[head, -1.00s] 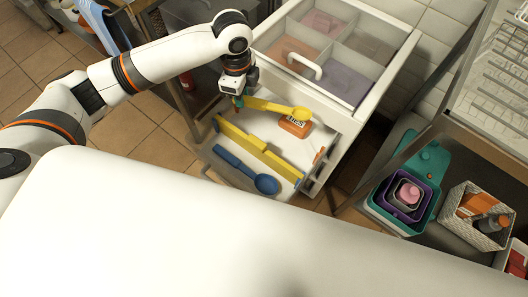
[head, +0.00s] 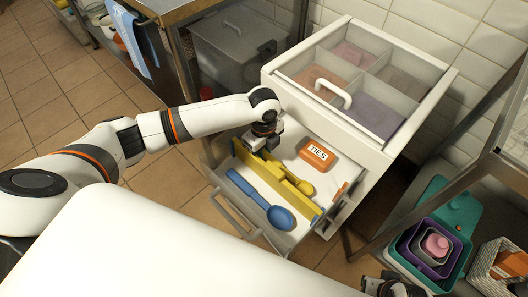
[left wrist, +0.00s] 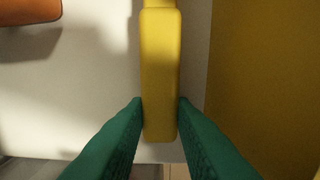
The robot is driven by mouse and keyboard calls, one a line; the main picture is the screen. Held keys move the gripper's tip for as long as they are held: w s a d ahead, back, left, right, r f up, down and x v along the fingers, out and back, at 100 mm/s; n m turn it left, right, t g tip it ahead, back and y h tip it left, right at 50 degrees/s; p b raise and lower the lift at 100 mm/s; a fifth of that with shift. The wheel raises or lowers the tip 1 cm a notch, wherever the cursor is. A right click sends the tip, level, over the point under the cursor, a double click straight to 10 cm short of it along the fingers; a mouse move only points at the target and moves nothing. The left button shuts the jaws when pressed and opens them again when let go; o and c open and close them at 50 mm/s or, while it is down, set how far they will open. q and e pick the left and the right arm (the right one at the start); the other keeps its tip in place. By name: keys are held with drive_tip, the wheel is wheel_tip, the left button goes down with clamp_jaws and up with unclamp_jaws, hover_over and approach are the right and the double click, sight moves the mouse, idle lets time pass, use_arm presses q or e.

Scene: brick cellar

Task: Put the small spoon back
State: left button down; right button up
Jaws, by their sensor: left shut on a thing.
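A yellow spoon (head: 306,187) is in the open drawer (head: 227,192), low beside the far side of the yellow divider (head: 262,172). My left gripper (head: 262,152) reaches down at the divider's left end. In the left wrist view its green fingers (left wrist: 160,120) are shut on the handle of the yellow spoon (left wrist: 160,60). I cannot tell whether the spoon touches the drawer floor. A larger blue spoon (head: 281,217) lies on the near side of the divider. My right gripper (head: 390,287) shows only partly at the bottom edge; its fingers are not clear.
An orange box marked TIES (head: 317,154) lies in the far part of the same drawer. Above it is a closed compartment unit with a white handle (head: 333,91). A shelf at right holds nested tubs (head: 433,245) and a basket (head: 490,258). Tiled floor lies left of the drawer.

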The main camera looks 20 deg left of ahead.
use_arm(q)
drive_tip(key=shift+f, duration=0.2)
use_arm(e)
drive_tip(key=shift+r, duration=0.25)
use_arm(q)
drive_tip(key=shift+f, duration=0.1)
drive_tip(key=c, duration=1.2)
unclamp_jaws()
drive_tip(key=shift+c, duration=0.2)
use_arm(e)
drive_tip(key=shift+f, duration=0.1)
use_arm(q)
wheel_tip(320, 180, up, 12)
drive_tip(key=p, duration=0.3)
use_arm(e)
wheel_tip(320, 180, down, 10)
drive_tip(key=s, duration=0.2)
drive_tip(key=shift+g, duration=0.3)
use_arm(q)
drive_tip(key=shift+s, duration=0.1)
use_arm(e)
drive_tip(key=shift+s, duration=0.1)
